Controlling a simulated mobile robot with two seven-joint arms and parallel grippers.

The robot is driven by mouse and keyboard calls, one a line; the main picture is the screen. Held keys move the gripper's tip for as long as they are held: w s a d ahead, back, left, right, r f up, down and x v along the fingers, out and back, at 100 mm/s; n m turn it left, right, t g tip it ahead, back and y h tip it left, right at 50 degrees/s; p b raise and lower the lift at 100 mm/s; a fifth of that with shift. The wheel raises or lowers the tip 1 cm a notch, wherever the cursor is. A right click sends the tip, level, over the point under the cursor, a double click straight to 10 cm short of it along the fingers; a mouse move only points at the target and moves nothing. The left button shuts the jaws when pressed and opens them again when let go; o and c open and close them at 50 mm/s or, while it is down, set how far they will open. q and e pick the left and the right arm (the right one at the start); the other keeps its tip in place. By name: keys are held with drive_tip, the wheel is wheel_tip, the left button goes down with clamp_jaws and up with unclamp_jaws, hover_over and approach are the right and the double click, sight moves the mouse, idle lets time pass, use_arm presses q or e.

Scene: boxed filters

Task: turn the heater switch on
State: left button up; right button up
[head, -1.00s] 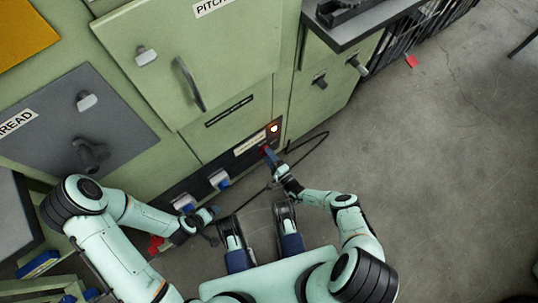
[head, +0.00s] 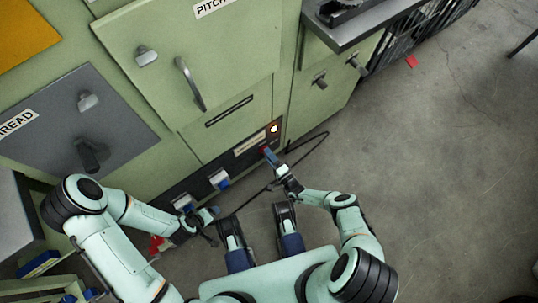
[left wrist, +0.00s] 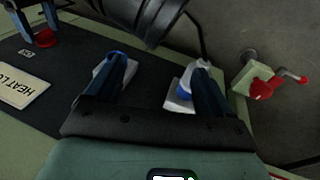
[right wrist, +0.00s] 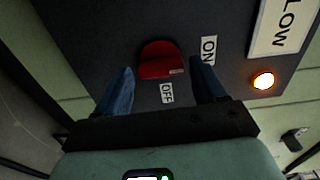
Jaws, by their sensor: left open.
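The heater switch is a red knob (right wrist: 161,60) on a dark panel in the right wrist view, with an ON label (right wrist: 208,50) to its right and an OFF label (right wrist: 167,94) below it. Which label it is set to I cannot tell. My right gripper (right wrist: 160,88) is open, its blue fingers on either side of the knob; contact is not clear. In the head view this gripper (head: 269,154) is at the panel below the lit lamp. My left gripper (left wrist: 160,75) is open and empty, in front of the lower panel; it also shows in the head view (head: 212,213).
An orange lamp (right wrist: 263,80) glows beside the switch. White-and-blue parts (left wrist: 183,92) sit on the panel near my left fingers. A red-handled valve (left wrist: 262,88) is at the right of that view. A black cable (head: 310,148) lies on the floor; open floor extends right.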

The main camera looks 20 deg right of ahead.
drive_tip(key=shift+o, duration=0.3)
use_arm(q)
drive_tip(key=shift+s+d+r+g+h+p, duration=0.15)
drive_tip(key=shift+s+d+r+p, duration=0.25)
drive_tip(key=shift+s, duration=0.25)
drive_tip(key=shift+s+d+r+g+h+p, duration=0.15)
drive_tip(key=shift+s+d+r+p, duration=0.1)
drive_tip(key=shift+s+r+p, duration=0.3)
use_arm(e)
drive_tip(key=v, duration=0.7)
drive_tip(key=shift+s, duration=0.25)
use_arm(q)
drive_tip(key=shift+f, duration=0.1)
